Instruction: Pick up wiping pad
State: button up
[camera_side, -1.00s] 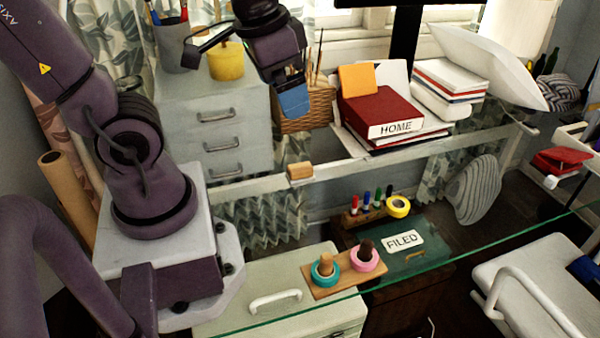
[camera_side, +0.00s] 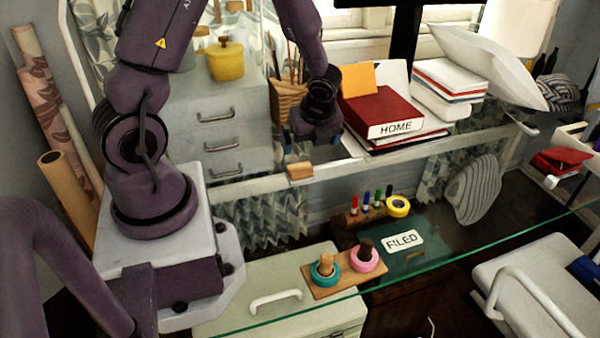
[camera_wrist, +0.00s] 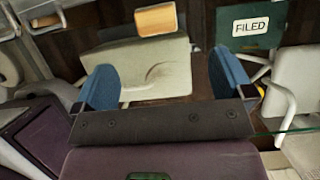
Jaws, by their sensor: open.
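A small tan block (camera_side: 300,171), which looks like the wiping pad, lies near the middle of the glass desk in the side view. It also shows at the top of the wrist view, left of centre (camera_wrist: 156,19). My gripper (camera_side: 313,140) hangs behind and above the block, pointing down. In the wrist view its two blue fingers (camera_wrist: 163,72) stand wide apart with nothing between them. The block lies beyond the fingertips, apart from them.
A red HOME book (camera_side: 380,112) with an orange pad (camera_side: 357,80) stands right of my gripper. A white pillow (camera_side: 490,65) lies farther right.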

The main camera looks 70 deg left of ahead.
aim_at(300, 166)
jog(key=x, duration=0.6)
jog(key=shift+f, duration=0.25)
jog(key=shift+s+x, duration=0.2)
jog(key=shift+x, duration=1.15)
jog(key=shift+s+x, duration=0.15)
jog(key=shift+x, duration=1.2)
jog(key=c, duration=1.1)
jog(key=shift+r, duration=0.15)
notch_tip(300, 166, up, 10)
jog(key=shift+f, duration=0.1)
